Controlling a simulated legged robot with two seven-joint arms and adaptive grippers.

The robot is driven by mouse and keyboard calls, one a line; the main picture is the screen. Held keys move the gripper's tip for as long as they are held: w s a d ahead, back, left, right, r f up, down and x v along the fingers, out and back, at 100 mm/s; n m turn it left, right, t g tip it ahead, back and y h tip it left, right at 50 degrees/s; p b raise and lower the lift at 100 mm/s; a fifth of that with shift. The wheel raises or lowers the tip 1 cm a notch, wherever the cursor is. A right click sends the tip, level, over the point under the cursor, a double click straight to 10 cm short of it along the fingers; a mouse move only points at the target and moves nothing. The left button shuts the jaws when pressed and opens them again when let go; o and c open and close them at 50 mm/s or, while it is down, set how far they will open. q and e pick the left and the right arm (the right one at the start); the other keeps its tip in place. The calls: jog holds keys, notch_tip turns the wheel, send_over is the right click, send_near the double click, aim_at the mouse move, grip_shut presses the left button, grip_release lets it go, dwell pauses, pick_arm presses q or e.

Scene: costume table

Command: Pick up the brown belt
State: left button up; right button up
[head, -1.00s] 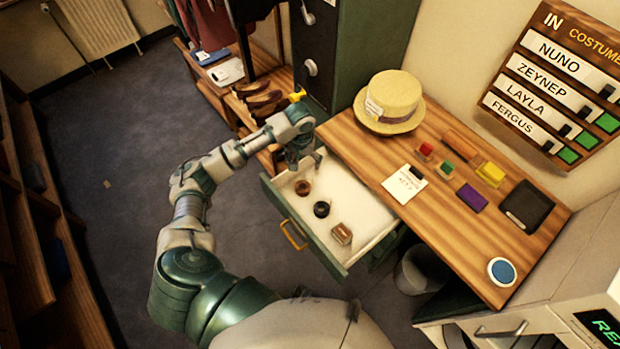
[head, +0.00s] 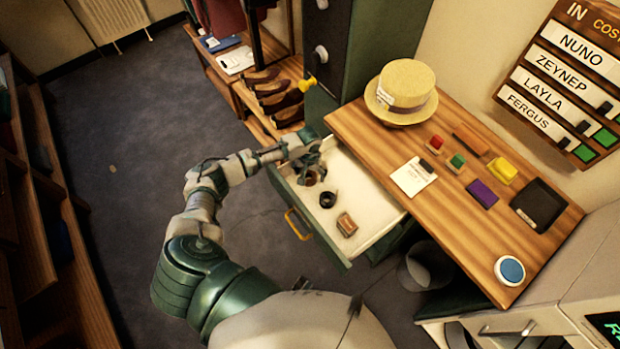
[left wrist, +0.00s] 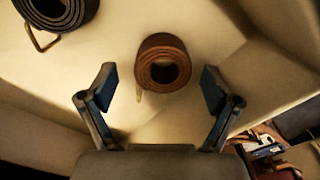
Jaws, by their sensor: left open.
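The brown belt (left wrist: 163,62) is a rolled coil lying in the open drawer (head: 378,226). In the left wrist view it sits between and just beyond the two fingertips of my left gripper (left wrist: 160,90), with a gap on each side. In the head view the left gripper (head: 310,170) is over the far end of the drawer, and its fingers partly cover the brown coil. The gripper is open and empty. My right gripper is in neither view.
A black coiled belt (head: 327,200) and a brown patterned coil (head: 346,224) lie nearer in the drawer; the black one also shows in the left wrist view (left wrist: 58,12). The wooden table (head: 440,215) holds a straw hat (head: 402,92). Shoes (head: 275,92) sit behind the arm.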

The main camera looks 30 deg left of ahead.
pick_arm(q)
jog(key=shift+a+f, duration=0.15)
jog(key=shift+f, duration=0.65)
jog(key=shift+a, duration=0.15)
jog(key=c, duration=1.1)
jog(key=shift+c, duration=1.3)
jog(key=shift+d+r, duration=0.1)
jog(key=shift+d, duration=0.1)
jog(key=shift+r, duration=0.1)
